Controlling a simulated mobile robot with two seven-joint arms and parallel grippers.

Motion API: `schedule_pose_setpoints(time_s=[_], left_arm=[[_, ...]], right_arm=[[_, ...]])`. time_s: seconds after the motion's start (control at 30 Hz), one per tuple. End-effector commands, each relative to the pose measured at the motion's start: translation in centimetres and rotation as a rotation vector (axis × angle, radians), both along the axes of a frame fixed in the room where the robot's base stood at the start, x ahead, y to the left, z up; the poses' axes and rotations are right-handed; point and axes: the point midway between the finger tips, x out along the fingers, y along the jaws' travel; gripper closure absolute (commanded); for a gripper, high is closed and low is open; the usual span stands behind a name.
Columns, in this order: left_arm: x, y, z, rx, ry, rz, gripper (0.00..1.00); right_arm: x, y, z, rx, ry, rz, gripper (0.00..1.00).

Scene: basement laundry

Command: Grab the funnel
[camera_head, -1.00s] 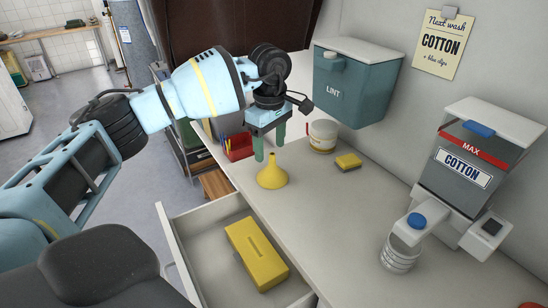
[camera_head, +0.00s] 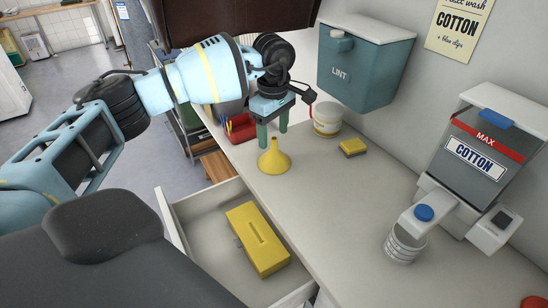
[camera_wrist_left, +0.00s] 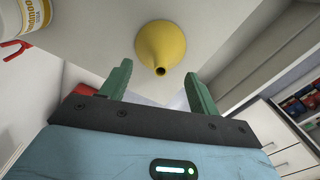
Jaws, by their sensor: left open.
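The yellow funnel (camera_head: 274,158) stands on the counter near its left edge, wide mouth down and spout up. My left gripper (camera_head: 272,136) is open, with its two green fingers pointing down just behind and above the funnel's spout. In the left wrist view the funnel (camera_wrist_left: 161,47) lies beyond the open fingertips (camera_wrist_left: 157,78), roughly centred between them, with the spout's hole facing the camera. I see no contact between the fingers and the funnel. My right gripper is not in view.
A white tub (camera_head: 327,118) and a yellow sponge (camera_head: 353,147) stand right of the gripper. A red bin (camera_head: 241,128) is to its left. An open drawer (camera_head: 205,200) holds a yellow box (camera_head: 257,240). The teal lint box (camera_head: 365,65) hangs on the wall. The counter's middle is clear.

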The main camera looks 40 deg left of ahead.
Motion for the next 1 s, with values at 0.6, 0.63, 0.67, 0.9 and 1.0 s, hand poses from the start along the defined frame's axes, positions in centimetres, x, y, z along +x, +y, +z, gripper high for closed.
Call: schedule_pose_setpoints(time_s=[0.6, 0.63, 0.67, 0.9, 1.0], left_arm=[[-0.1, -0.3, -4.6, 0.0, 0.002, 0.0, 0.39], [-0.1, -0.3, -4.6, 0.0, 0.002, 0.0, 0.41], [-0.1, -0.3, -4.6, 0.0, 0.002, 0.0, 0.45], [-0.1, -0.3, -4.6, 0.0, 0.002, 0.0, 0.77], [-0.1, -0.3, -4.6, 0.0, 0.002, 0.0, 0.88]], right_arm=[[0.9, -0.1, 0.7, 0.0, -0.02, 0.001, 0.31], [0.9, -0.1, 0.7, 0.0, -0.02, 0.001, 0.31], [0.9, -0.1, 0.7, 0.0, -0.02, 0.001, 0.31], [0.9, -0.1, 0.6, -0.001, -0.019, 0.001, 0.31], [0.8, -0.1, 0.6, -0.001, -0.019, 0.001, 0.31]])
